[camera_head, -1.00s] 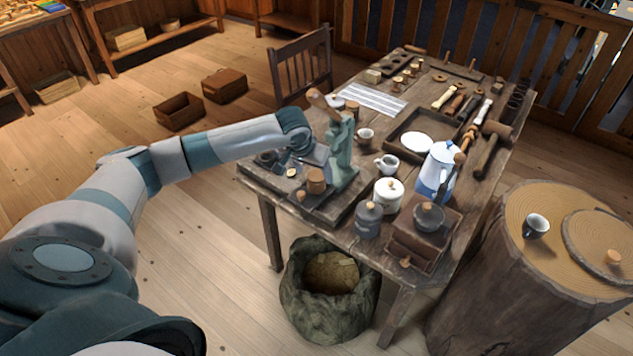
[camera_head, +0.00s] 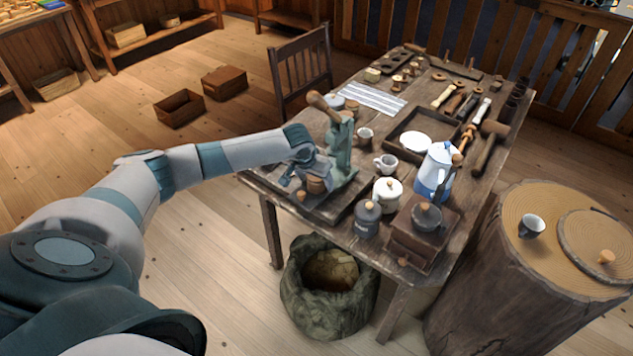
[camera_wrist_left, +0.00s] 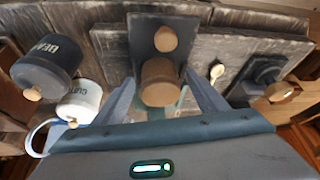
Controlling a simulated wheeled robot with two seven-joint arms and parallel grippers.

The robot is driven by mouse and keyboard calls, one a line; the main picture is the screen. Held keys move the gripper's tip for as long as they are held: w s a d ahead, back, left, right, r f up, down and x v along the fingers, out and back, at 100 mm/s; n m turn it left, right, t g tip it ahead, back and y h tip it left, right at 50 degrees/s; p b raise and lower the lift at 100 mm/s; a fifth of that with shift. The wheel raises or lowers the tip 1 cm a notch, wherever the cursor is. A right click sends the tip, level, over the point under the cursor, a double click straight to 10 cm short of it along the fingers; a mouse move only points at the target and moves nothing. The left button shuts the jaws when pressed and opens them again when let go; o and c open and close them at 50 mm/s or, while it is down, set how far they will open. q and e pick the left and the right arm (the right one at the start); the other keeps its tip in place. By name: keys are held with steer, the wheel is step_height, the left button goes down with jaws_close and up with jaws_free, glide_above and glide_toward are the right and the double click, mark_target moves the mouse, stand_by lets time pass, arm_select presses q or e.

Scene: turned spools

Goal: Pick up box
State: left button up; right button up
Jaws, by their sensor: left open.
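A small round brown wooden box (camera_head: 316,186) stands on a dark board at the table's near left corner, beside a green upright press. My left gripper (camera_head: 306,172) is over it, partly hiding it. In the left wrist view, the wooden box (camera_wrist_left: 159,84) lies between the two spread fingers of my left gripper (camera_wrist_left: 160,77), with some room on each side. The jaws are open and hold nothing. A smaller wooden knob (camera_wrist_left: 166,39) lies just beyond the box. My right gripper is not in view.
The green press (camera_head: 341,148) rises close by the gripper. A dark lidded jar (camera_head: 367,218), a white lidded jar (camera_head: 387,194) and a wooden mill (camera_head: 421,236) stand to the right. A sack (camera_head: 326,300) stands below the table edge.

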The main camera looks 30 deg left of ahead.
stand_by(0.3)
arm_select(q)
steer(key=c, duration=1.2)
steer(key=shift+r, duration=0.15)
steer(key=shift+r+b, duration=0.4)
steer(key=shift+r, duration=0.2)
step_height(320, 180, up, 3)
steer(key=shift+w+f+b, duration=0.1)
steer(key=shift+f+b, duration=0.1)
steer(key=shift+b, duration=0.4)
steer(key=d+r+b, duration=0.1)
steer(key=d+r, duration=0.1)
steer(key=d, duration=0.2)
steer(key=d+r+b, duration=0.1)
steer(key=d+r, duration=0.1)
steer(key=d, duration=0.1)
steer(key=d+r+b, duration=0.1)
steer(key=d+r, duration=0.2)
steer(key=d, duration=0.1)
steer(key=shift+d, duration=0.35)
